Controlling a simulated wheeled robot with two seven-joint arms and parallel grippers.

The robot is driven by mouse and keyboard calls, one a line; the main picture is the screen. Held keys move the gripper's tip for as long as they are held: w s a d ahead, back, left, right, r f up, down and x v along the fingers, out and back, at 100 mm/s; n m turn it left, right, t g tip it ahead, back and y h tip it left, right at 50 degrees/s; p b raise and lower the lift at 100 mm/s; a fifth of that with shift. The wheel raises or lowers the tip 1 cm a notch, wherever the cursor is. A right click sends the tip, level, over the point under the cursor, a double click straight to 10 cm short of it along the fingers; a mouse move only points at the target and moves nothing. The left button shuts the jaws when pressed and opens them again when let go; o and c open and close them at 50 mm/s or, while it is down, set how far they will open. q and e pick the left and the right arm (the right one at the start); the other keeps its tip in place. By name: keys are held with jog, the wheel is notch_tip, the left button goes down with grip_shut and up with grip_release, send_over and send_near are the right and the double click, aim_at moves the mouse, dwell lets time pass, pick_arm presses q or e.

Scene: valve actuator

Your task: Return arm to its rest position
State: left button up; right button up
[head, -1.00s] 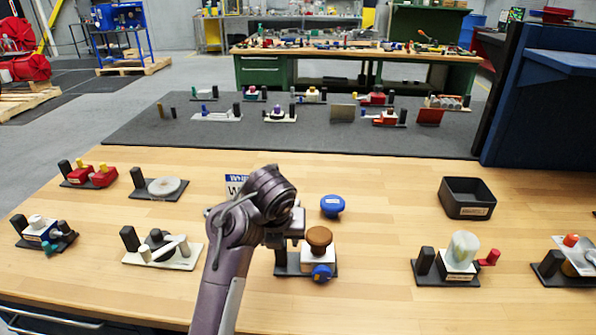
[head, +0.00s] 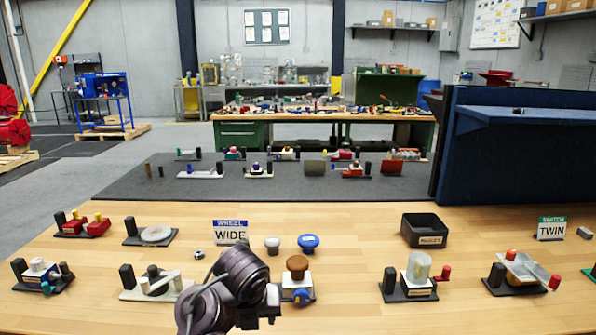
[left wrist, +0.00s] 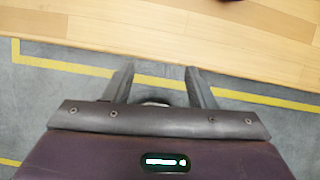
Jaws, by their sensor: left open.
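My left gripper (left wrist: 158,72) is open and empty in the left wrist view. Its two dark fingers stand apart over grey floor with a yellow line, short of the wooden edge. In the head view a dark purple arm part of mine (head: 232,290) rises from the bottom edge, left of centre. No fingers can be made out there. It covers part of a fixture with a brown knob (head: 297,264) and a blue knob (head: 302,296). My right gripper is not in view.
The wooden table (head: 340,225) carries several valve fixtures, among them a white-domed one (head: 419,265). A "WIDE" sign (head: 230,231), a grey knob (head: 272,244), a loose blue knob (head: 308,242) and a black bin (head: 424,230) stand behind. Bare wood lies between them.

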pick_arm(q)
jog(key=s+a+f+n+g, duration=0.1)
jog(key=s+a+f+n, duration=0.5)
jog(key=s+f+n, duration=0.6)
jog(key=s+a+n, duration=0.2)
jog(key=s+n, duration=0.4)
jog(key=n, duration=0.4)
jog(key=s+a+n, duration=0.3)
jog(key=s+n, duration=0.2)
jog(key=n, duration=0.5)
notch_tip(320, 180, down, 31)
jog(key=s+g, duration=0.1)
jog(key=s, duration=0.2)
jog(key=s+a+f+g, duration=0.1)
jog(key=s+a+f, duration=0.2)
jog(key=s+f, duration=1.5)
jog(key=shift+s+a+g, duration=0.15)
jog(key=shift+s+g, duration=0.15)
jog(key=shift+s, duration=0.2)
